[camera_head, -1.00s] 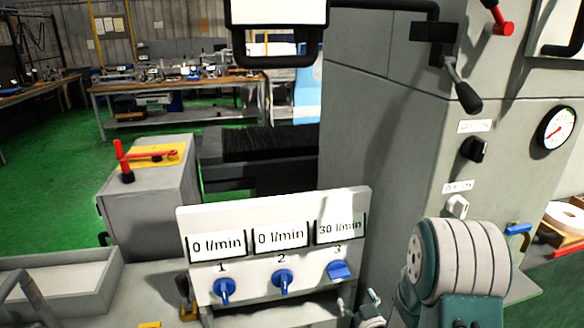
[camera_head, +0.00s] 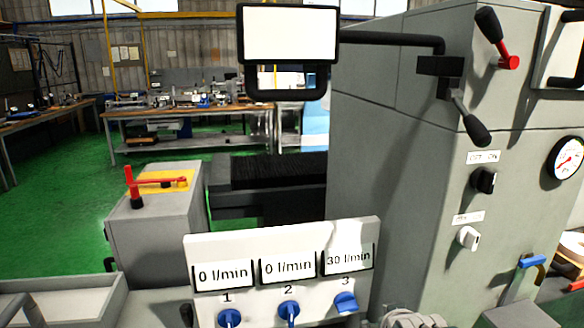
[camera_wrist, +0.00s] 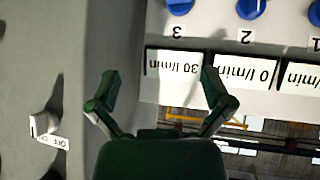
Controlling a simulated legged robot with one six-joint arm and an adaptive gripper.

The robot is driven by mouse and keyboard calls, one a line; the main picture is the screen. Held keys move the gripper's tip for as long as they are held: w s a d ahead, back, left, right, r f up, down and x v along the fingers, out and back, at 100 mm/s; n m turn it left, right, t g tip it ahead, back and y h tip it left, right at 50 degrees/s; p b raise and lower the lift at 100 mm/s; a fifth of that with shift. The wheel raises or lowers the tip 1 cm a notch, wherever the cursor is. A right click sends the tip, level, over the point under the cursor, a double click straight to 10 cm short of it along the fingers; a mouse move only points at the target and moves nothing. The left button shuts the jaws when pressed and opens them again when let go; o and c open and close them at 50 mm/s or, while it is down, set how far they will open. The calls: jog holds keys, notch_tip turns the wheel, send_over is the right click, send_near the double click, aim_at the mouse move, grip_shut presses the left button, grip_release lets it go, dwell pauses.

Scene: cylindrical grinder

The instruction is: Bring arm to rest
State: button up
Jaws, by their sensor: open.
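My gripper (camera_wrist: 159,82) shows in the wrist view with its two green fingers spread and nothing between them. Behind it, upside down, is the white flow panel (camera_head: 282,240). The panel's displays read 0, 0 and 30 l/min. Below them in the head view are blue knob 1 (camera_head: 229,318), knob 2 (camera_head: 289,312) and knob 3 (camera_head: 345,302). Knob 3 is turned differently from the other two. In the head view only a small part of my arm shows at the bottom edge, and my gripper's fingers cannot be made out there.
The tall grey machine cabinet (camera_head: 400,150) stands right of the panel, with a black switch (camera_head: 484,180), a white switch (camera_head: 468,238) and a gauge (camera_head: 568,158). A blank screen (camera_head: 289,35) hangs above. A grey box with a red lever (camera_head: 150,180) stands left. Green floor lies behind.

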jog(key=s+a+r+g, duration=0.1)
jog(key=s+r+g, duration=0.1)
jog(key=s, duration=0.6)
jog(key=s+a+r+m+g, duration=0.1)
jog(key=s+a+r+g, duration=0.1)
jog(key=s, duration=0.7)
jog(key=shift+s+r+y, duration=0.3)
jog(key=shift+r, duration=0.2)
